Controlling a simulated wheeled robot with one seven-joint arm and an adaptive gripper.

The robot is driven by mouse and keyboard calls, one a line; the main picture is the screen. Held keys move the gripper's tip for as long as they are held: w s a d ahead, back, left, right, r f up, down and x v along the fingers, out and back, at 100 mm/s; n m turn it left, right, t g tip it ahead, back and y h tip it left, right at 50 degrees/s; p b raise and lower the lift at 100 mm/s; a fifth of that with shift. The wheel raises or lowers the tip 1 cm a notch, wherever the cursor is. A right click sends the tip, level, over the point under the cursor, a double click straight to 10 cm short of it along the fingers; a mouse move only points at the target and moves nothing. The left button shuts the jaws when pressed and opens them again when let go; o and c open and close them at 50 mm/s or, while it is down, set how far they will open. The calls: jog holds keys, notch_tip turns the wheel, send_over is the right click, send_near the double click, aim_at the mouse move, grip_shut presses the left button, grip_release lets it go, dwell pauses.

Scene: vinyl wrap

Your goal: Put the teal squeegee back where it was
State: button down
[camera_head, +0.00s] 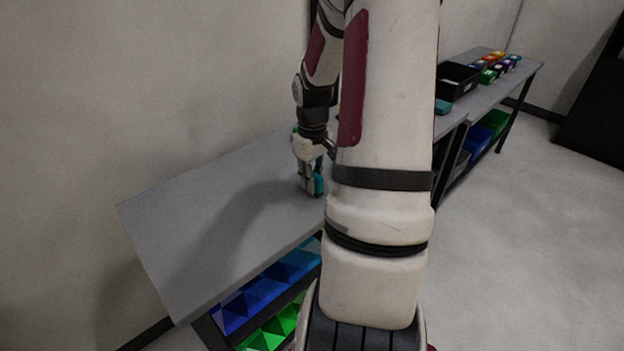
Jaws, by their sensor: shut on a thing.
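My gripper (311,187) points down over the grey table (210,215), near the middle of the picture. It is shut on a teal thing, which I take to be the teal squeegee (319,184). Only a small part of the squeegee shows between and beside the fingers. My own arm hides some of the area to its right. The held piece is at or just above the tabletop; I cannot tell whether it touches.
A second table at the right bears a black bin (458,80), a teal object (442,106) and several coloured rolls (497,66). Blue bins (265,285) and green bins (270,333) sit below the near tabletop. The left tabletop is clear. A wall stands behind.

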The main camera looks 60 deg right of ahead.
jog(key=c, duration=1.5)
grip_release()
jog(key=shift+c, duration=0.2)
notch_tip(320, 180, up, 12)
jog(key=shift+f+p, duration=0.1)
jog(key=shift+p, duration=0.5)
jog(key=a+r+h, duration=0.1)
jog(key=a+r, duration=0.2)
jog(key=a, duration=0.3)
jog(key=w+a+r+n+t, duration=0.1)
jog(key=a+r, duration=0.2)
jog(key=a, duration=0.4)
jog(key=a+r+h, duration=0.1)
jog(key=a+r, duration=0.3)
jog(key=a, duration=0.2)
jog(key=s+a+t+y, duration=0.1)
jog(key=s+a, duration=0.3)
jog(key=a, duration=0.3)
jog(key=s+a+r+n+t+y, duration=0.1)
jog(key=s+a+t, duration=0.1)
jog(key=s+a, duration=0.3)
jog(key=a, duration=0.2)
jog(key=shift+s+a+r+n+t, duration=0.25)
jog(key=shift+a+r+n+t, duration=0.05)
jog(key=shift+a, duration=0.1)
